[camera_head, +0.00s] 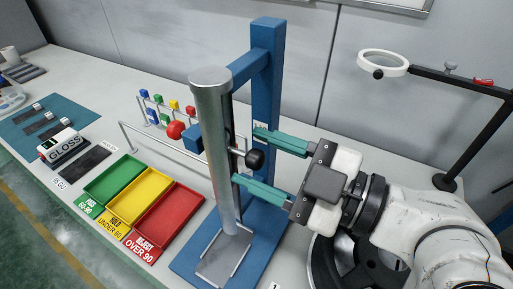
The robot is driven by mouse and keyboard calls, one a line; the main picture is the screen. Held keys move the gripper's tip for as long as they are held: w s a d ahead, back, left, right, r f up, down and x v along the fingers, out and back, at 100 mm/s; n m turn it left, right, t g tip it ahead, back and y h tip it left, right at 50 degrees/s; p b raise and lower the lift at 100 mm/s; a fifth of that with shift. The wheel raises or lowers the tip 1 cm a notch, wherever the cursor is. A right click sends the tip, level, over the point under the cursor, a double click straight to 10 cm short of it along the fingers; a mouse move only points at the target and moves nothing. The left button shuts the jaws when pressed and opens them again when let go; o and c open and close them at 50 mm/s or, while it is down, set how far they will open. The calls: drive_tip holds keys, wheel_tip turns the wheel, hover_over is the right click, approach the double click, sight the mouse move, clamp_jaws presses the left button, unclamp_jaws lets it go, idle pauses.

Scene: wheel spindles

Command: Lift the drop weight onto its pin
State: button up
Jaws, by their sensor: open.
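A tall impact tester stands on a blue base, with a metal guide tube (219,150) in front of a blue post (266,75). A black ball knob (255,159) sticks out from the tube's right side at about mid-height; it appears to be the handle of the drop weight, whose body is hidden in the tube. My gripper (246,157) comes in from the right with its two teal fingers spread, one above and one below the knob. The fingers look apart from the knob. I cannot make out the pin for certain.
Green (115,178), yellow (138,195) and red (168,220) trays lie left of the tester. A wire rail, a red ball (176,129) and small coloured blocks stand behind them. A gloss meter (62,145) sits further left. A ring magnifier (383,63) stands at right.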

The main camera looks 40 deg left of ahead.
drive_tip(key=shift+s+a, duration=0.15)
drive_tip(key=shift+a, duration=0.4)
clamp_jaws()
idle(0.4)
